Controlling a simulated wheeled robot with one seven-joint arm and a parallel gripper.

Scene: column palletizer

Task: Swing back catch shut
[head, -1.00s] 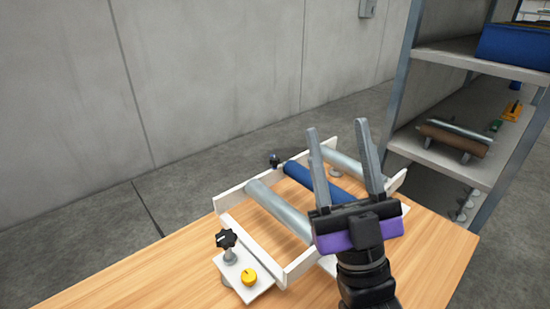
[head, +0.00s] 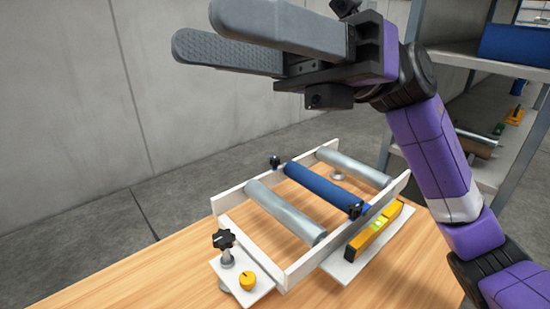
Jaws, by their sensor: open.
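A white frame (head: 228,201) on the table carries a blue roller (head: 318,188) between two grey rollers. A small black catch (head: 275,161) sits on the back rail at the blue roller's far end. Another black catch (head: 356,210) sits at its near end on the front rail. How far either catch is turned is too small to tell. My gripper (head: 196,31) is open and empty, high above the frame, its fingers pointing left. It touches neither catch.
A plate at the frame's front left holds a black star knob (head: 224,239) and a yellow knob (head: 248,281). A yellow level (head: 372,231) lies on a plate at the right. A metal shelf (head: 487,165) stands at the right. The wooden table (head: 150,278) is clear at front left.

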